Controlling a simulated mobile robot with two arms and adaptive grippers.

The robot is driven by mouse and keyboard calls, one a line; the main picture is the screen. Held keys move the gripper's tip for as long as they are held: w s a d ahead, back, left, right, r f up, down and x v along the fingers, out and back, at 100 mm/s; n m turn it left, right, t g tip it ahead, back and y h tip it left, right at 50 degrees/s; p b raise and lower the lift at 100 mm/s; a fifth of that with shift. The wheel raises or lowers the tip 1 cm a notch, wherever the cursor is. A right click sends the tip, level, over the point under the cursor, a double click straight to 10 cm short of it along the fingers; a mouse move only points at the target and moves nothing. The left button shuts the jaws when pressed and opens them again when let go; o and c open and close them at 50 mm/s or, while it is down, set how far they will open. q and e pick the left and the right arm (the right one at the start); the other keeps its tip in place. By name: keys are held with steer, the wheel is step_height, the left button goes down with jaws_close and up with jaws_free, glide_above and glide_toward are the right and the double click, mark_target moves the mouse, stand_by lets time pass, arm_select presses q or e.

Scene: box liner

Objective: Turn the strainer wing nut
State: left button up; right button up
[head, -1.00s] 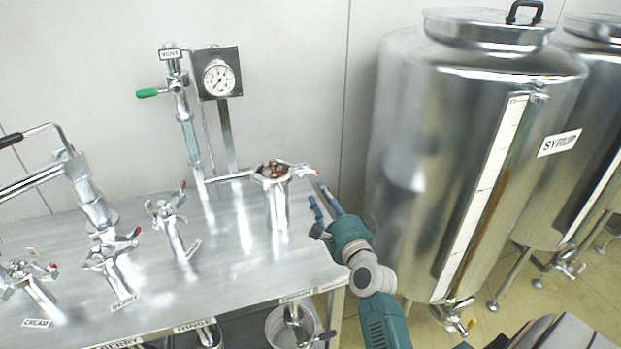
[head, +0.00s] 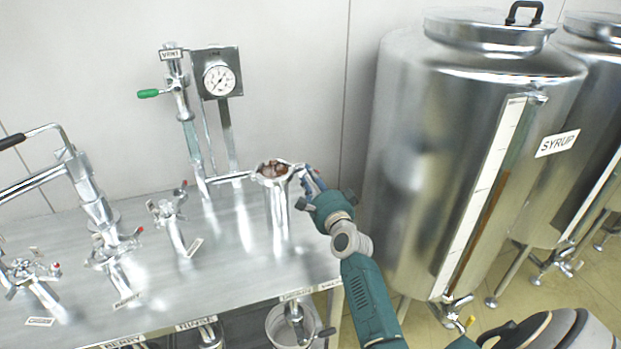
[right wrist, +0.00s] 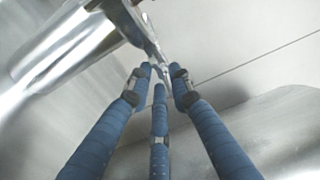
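The strainer is an upright metal cylinder (head: 277,215) with an open top holding brownish contents, at the back right of the steel table. A bright metal fitting sticks out at its upper right, where the wing nut (right wrist: 152,48) shows partly in the right wrist view. My right gripper (head: 306,180) reaches this fitting from the right and hides much of it. In the right wrist view, its blue fingers (right wrist: 160,78) converge close around the end of the metal piece. A narrow gap shows between the tips, and I cannot tell whether they grip it. My left gripper is not in view.
A vent pipe (head: 188,130) with a green handle and a pressure gauge (head: 219,81) stand behind the strainer. Several valves stand on the table (head: 215,258) to the left. A large syrup tank (head: 425,190) stands close on the right of my right arm.

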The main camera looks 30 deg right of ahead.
jaws_close()
steer(key=shift+s+d+r+n+p, duration=0.1)
steer(key=shift+n+p, duration=0.65)
steer(key=shift+n, duration=3.95)
steer(key=shift+d+n+p, duration=0.1)
steer(key=shift+n+p, duration=0.6)
steer(key=shift+n, duration=4)
steer(key=o, duration=0.5)
jaws_free()
